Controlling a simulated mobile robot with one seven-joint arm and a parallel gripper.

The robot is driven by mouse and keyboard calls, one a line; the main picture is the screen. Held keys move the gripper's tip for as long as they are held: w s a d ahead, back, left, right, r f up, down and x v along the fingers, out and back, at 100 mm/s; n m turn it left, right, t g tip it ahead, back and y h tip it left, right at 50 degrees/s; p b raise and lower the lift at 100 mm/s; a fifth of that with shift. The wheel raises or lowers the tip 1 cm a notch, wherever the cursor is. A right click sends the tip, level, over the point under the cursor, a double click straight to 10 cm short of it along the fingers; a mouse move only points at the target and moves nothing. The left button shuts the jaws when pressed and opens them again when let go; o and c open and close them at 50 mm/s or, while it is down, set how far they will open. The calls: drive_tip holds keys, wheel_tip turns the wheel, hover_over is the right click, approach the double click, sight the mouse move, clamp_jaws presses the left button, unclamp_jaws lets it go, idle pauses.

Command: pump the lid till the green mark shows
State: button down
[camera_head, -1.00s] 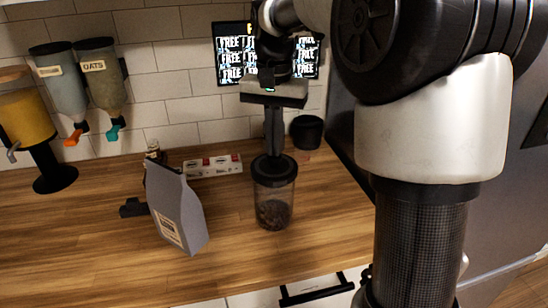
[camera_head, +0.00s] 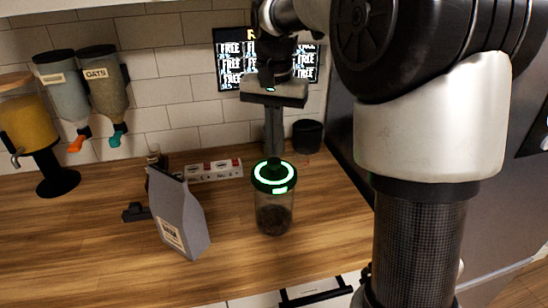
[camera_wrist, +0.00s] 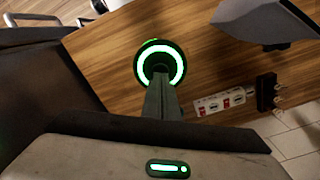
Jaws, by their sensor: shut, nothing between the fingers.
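A clear jar (camera_head: 273,215) with dark contents in its lower part stands upright on the wooden counter. Its round dark lid (camera_head: 274,188) has a knob in the middle and a ring glowing bright green, with a small green patch on its front edge. The lit ring (camera_wrist: 178,65) also shows in the wrist view. My gripper (camera_head: 274,153) is shut and empty, fingers pointing down at the lid. Its tips (camera_wrist: 160,80) overlap the lid's edge in the wrist view. I cannot tell whether they touch it.
A grey bag (camera_head: 182,215) stands left of the jar. A power strip (camera_head: 213,171) lies behind, and a black canister (camera_head: 307,136) stands back right. Dispensers (camera_head: 105,85) hang on the tiled wall at left. The counter front left of the jar is clear.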

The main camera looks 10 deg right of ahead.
drive_tip(key=shift+r+p, duration=1.85)
drive_tip(key=shift+r, duration=0.35)
drive_tip(key=shift+s+r, duration=0.15)
drive_tip(key=shift+s, duration=0.05)
drive_tip(key=s+r+n+t+p, duration=0.1)
drive_tip(key=s+n+t+p, duration=0.1)
drive_tip(key=s, duration=0.8)
drive_tip(key=s+r+n+t+p, duration=0.1)
drive_tip(key=s+n+t, duration=0.2)
drive_tip(key=s, duration=0.8)
drive_tip(key=shift+s+r+n+t+p, duration=0.3)
drive_tip(key=shift+n+p, duration=0.1)
drive_tip(key=shift+n, duration=0.1)
